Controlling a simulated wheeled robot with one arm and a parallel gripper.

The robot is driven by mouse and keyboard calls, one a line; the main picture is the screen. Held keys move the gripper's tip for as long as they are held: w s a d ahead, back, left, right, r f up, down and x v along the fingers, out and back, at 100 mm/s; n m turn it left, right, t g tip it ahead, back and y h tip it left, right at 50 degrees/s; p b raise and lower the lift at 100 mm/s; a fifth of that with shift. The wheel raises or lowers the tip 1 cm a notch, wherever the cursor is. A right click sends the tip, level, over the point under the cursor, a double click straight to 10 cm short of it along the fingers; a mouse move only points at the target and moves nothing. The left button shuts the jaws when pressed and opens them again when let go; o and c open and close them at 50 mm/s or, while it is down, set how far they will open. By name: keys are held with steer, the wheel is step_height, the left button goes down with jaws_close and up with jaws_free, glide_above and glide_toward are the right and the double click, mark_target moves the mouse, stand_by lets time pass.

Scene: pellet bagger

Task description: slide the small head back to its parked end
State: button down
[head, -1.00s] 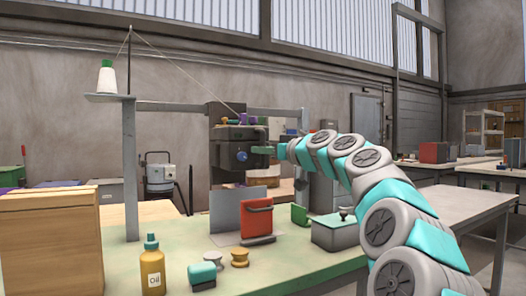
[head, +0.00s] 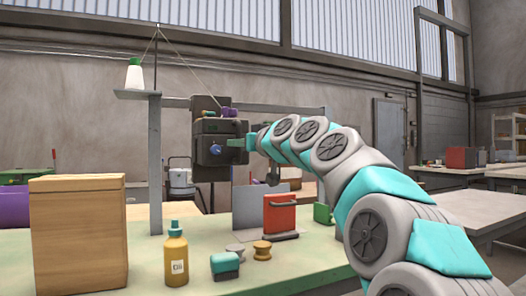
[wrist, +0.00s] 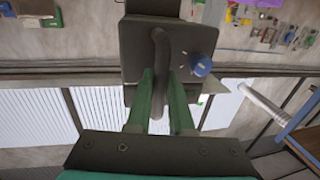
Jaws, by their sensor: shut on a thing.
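The small head (head: 212,160) is a dark grey box with a blue knob (head: 215,150), hanging from a horizontal rail (head: 285,110). It sits on the left part of the rail, a short way right of the upright post (head: 155,165). My gripper (head: 237,143) reaches it from the right. In the wrist view, my gripper's green fingers (wrist: 161,85) are shut on the head's dark curved handle (wrist: 160,45). The blue knob (wrist: 201,65) shows just right of the fingers. The rail's end behind the head is partly hidden.
A thread cone (head: 134,74) stands on a shelf on the post. Below are a wooden box (head: 78,235), an oil bottle (head: 176,258), a teal-topped block (head: 225,264) and a red holder (head: 280,213) on the green bench (head: 310,262). The space under the head's left side looks clear.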

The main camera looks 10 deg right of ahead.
steer(key=a, duration=0.2)
steer(key=s+a, duration=0.1)
steer(key=a, duration=0.1)
steer(key=s+a, duration=0.1)
steer(key=a, duration=0.2)
steer(key=shift+s, duration=0.1)
steer(key=c, duration=1.1)
jaws_free()
steer(key=shift+s+d, duration=0.1)
steer(key=b, duration=0.1)
glide_toward(204, 143)
steer(key=shift+v, duration=0.8)
steer(key=shift+d, duration=0.1)
